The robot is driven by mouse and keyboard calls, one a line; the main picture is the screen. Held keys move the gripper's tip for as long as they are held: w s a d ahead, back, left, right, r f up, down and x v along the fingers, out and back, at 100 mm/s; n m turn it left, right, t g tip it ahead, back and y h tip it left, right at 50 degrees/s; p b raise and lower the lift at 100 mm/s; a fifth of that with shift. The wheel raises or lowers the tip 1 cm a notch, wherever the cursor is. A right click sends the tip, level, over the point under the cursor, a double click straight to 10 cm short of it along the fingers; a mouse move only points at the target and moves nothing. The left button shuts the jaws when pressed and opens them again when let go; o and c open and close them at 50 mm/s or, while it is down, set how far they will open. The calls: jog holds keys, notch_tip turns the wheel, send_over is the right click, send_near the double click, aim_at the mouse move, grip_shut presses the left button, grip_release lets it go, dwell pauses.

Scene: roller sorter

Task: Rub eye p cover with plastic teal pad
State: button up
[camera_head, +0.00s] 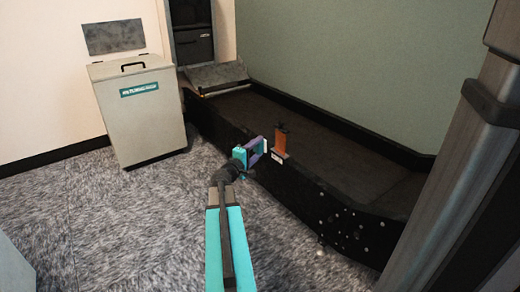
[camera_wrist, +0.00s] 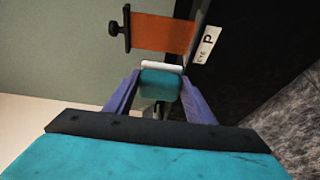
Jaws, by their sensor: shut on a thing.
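The eye p cover (camera_head: 281,139) is an upright orange plate on the near wall of the black conveyor. In the wrist view the orange cover (camera_wrist: 160,35) is at the top, with a dark knob at its left and a white label (camera_wrist: 206,45) reading "EYE P" at its right. My gripper (camera_head: 259,148) is just left of the cover in the head view. Its purple fingers are shut on the teal pad (camera_wrist: 160,86), which has a white front edge facing the cover. The pad appears very near the cover; I cannot tell if they touch.
The black conveyor trough (camera_head: 335,142) runs along the green wall, its dark bed clear. A pale lidded bin (camera_head: 140,115) with a teal label stands at left. A grey tilted panel (camera_head: 216,77) is at the conveyor's far end. Carpet in front is free.

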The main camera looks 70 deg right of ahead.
jog(key=shift+a, duration=0.15)
jog(key=shift+w+a+b, duration=0.3)
jog(key=shift+w+a, duration=0.5)
jog(key=shift+a, duration=0.35)
